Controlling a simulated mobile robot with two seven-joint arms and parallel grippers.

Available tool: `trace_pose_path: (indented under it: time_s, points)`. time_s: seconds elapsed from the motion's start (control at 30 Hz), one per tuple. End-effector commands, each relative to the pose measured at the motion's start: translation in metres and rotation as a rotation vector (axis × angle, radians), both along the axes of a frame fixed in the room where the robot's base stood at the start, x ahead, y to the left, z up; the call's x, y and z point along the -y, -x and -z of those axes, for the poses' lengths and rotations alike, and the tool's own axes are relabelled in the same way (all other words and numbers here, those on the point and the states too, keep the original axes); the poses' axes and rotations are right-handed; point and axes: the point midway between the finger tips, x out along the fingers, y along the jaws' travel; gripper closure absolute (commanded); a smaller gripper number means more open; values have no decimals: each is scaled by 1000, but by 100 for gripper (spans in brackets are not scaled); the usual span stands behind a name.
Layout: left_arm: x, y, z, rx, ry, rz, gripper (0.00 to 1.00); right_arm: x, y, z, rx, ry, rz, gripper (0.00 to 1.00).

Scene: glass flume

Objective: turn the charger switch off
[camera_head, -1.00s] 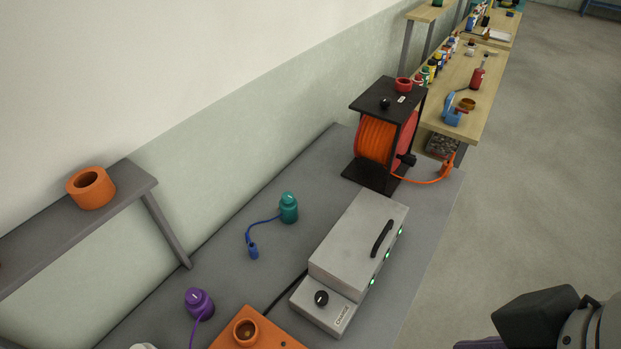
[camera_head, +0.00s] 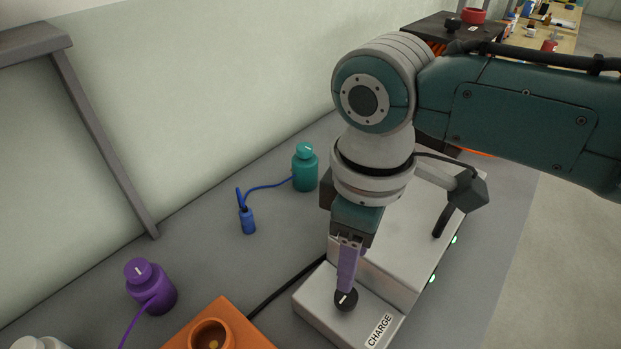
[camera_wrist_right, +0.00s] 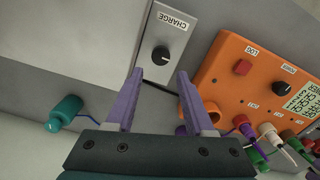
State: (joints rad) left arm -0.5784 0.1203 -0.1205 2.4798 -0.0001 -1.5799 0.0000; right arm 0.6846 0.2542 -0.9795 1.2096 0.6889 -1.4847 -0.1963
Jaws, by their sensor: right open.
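The charger is a light grey box (camera_head: 385,262) with a lower front step labelled CHARGE. Its switch is a round black knob (camera_head: 346,300) with a white pointer mark, beside the label; it also shows in the right wrist view (camera_wrist_right: 161,55). My right gripper (camera_head: 347,286) points down over the knob with its purple fingers. In the right wrist view its fingers (camera_wrist_right: 160,74) are apart and empty, with the knob just beyond the tips, about in line with the gap. I cannot tell whether the tips touch it. My left gripper is in neither view.
An orange box (camera_head: 220,325) with a red button and a dial stands close beside the charger. A purple bottle (camera_head: 150,285), a teal bottle (camera_head: 305,168) and a blue plug (camera_head: 247,220) are on the grey bench. A black cable runs to the charger.

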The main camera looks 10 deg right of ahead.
Motion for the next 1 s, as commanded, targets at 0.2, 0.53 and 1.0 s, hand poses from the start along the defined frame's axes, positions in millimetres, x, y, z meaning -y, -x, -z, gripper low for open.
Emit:
trace_pose_path:
  time_s: [0.2, 0.53, 1.0]
  points:
    - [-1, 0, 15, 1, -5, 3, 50, 0, 1, 46, -3, 1, 1, 46]
    - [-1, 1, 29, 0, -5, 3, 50, 0, 1, 81, 0, 0, 1, 46]
    - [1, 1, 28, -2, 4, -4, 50, 0, 1, 82, 0, 0, 0, 69]
